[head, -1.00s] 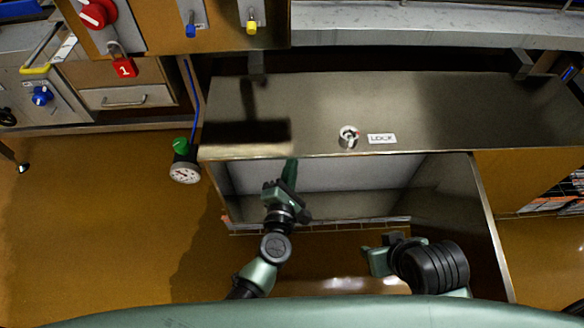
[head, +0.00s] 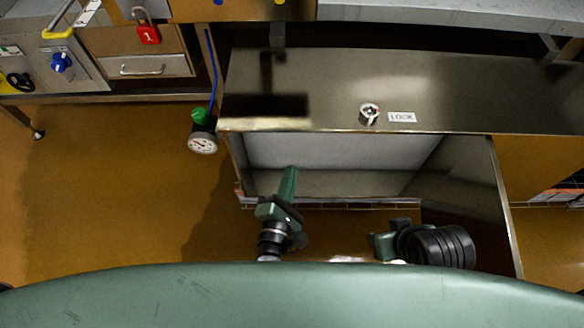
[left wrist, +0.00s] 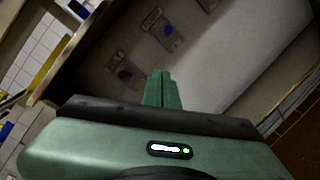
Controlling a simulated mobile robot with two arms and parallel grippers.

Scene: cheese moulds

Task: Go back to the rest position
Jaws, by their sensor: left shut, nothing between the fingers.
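My left gripper (head: 289,182) is in front of the open metal cabinet (head: 330,185). Its green fingers are closed together with nothing between them, also in the left wrist view (left wrist: 162,90). In the head view the fingers overlap the cabinet's opening; I see no contact. My right gripper (head: 385,244) is at lower centre right, near the cabinet's right side. Its fingertips are too small and turned to tell whether they are open or shut.
The metal top (head: 320,85) carries a round lock (head: 369,113) and a LOCK label (head: 402,117). A gauge (head: 202,143) with a green knob hangs at its left corner. A red padlock (head: 147,33) is upper left. The brown floor (head: 110,190) at left is clear.

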